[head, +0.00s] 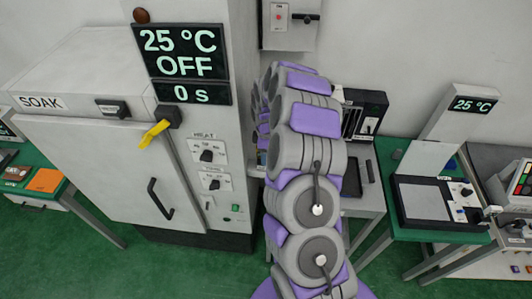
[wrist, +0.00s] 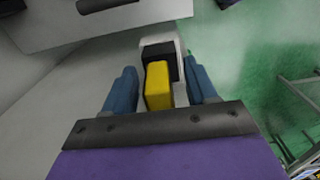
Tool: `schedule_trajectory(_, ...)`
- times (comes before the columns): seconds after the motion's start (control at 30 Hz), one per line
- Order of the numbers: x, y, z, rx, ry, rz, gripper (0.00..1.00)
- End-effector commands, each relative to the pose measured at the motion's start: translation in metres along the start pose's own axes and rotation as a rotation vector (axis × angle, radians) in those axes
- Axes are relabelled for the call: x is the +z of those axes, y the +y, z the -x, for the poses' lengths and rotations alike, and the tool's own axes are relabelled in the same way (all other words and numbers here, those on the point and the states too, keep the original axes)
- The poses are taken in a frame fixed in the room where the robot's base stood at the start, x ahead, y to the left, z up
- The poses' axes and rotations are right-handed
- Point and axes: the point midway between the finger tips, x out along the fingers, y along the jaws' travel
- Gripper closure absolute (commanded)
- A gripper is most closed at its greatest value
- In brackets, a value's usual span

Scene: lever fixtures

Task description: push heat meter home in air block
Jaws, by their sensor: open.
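In the wrist view my gripper (wrist: 161,68) is open, with one blue finger on each side of a yellow block (wrist: 158,86). The block has a black part (wrist: 158,52) at its far end, beside a pale curved piece (wrist: 180,45). I cannot tell whether the block is the heat meter, or whether the fingers touch it. No part in either view can be surely named as the air block.
A large SOAK cabinet (head: 90,165) with a yellow lever (head: 155,133) stands at left in the head view. A 25 °C display unit (head: 436,190) stands on a green bench (head: 398,226) at right. A black device (head: 366,112) sits behind my arm. Open floor lies in front.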

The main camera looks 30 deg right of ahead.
Motion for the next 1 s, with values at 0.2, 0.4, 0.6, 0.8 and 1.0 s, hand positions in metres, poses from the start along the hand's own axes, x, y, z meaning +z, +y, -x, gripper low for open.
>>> schedule_trajectory(0.2, -0.001, 0.002, 0.032, 0.009, 0.004, 0.0, 0.43)
schedule_trajectory(0.4, -0.001, 0.002, 0.076, 0.006, 0.003, 0.001, 0.43)
schedule_trajectory(0.6, -0.001, 0.002, 0.12, 0.004, 0.002, 0.0, 0.43)
schedule_trajectory(0.8, -0.001, 0.002, 0.153, 0.003, 0.0, 0.0, 0.43)
schedule_trajectory(1.0, -0.001, 0.002, 0.169, 0.001, 0.001, 0.0, 0.43)
